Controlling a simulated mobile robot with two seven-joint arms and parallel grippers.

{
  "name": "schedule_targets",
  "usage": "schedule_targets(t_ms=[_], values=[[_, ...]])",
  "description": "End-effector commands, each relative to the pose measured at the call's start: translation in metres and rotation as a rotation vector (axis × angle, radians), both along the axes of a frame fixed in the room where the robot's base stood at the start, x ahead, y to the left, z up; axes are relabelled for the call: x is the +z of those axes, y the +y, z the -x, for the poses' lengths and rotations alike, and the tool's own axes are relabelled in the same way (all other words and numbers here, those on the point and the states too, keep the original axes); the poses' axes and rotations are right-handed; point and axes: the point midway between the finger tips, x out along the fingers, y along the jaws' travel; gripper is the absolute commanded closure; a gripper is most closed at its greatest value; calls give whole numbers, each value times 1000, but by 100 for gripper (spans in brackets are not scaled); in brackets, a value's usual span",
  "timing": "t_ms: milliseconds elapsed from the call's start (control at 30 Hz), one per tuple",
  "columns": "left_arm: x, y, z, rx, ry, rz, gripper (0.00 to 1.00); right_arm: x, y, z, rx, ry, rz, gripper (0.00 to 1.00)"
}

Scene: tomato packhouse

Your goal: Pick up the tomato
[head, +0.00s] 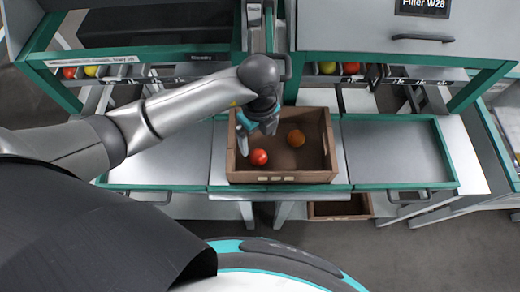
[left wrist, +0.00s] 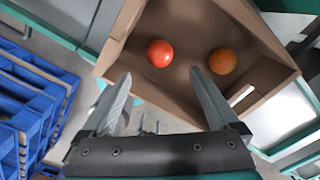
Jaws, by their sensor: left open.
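A red tomato (head: 259,157) lies in a brown open-topped crate (head: 329,150), near its front left. An orange round fruit (head: 296,138), perhaps a second tomato, lies to its right in the same crate. My left gripper (head: 257,138) is over the left part of the crate, open and empty. In the left wrist view the red tomato (left wrist: 160,54) shows beyond and between the open fingertips (left wrist: 160,76), apart from them. The orange fruit (left wrist: 223,61) shows beyond the right finger. My right gripper is not in view.
The crate stands on a grey bench with teal edges (head: 400,187). Clear bench trays lie to its left and right. Red and yellow produce (head: 351,68) shows on racks behind. Another brown crate (head: 340,208) sits below. Blue slatted crates (left wrist: 30,110) are at left in the wrist view.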

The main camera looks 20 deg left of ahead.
Motion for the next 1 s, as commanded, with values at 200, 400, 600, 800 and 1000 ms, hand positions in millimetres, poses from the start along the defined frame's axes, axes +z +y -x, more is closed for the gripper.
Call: schedule_targets(t_ms=[200, 400, 600, 800, 1000], values=[[-37, 0, 1, -2, 3, 1, 6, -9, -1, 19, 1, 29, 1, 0], [-51, -1, 1, -3, 4, 4, 6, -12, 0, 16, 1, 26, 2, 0], [-84, -1, 2, -3, 4, 4, 6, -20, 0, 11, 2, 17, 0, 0], [-103, -2, 1, -4, 3, 6, 6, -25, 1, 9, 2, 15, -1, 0], [-104, -2, 1, -4, 1, 5, 6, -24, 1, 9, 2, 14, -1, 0]])
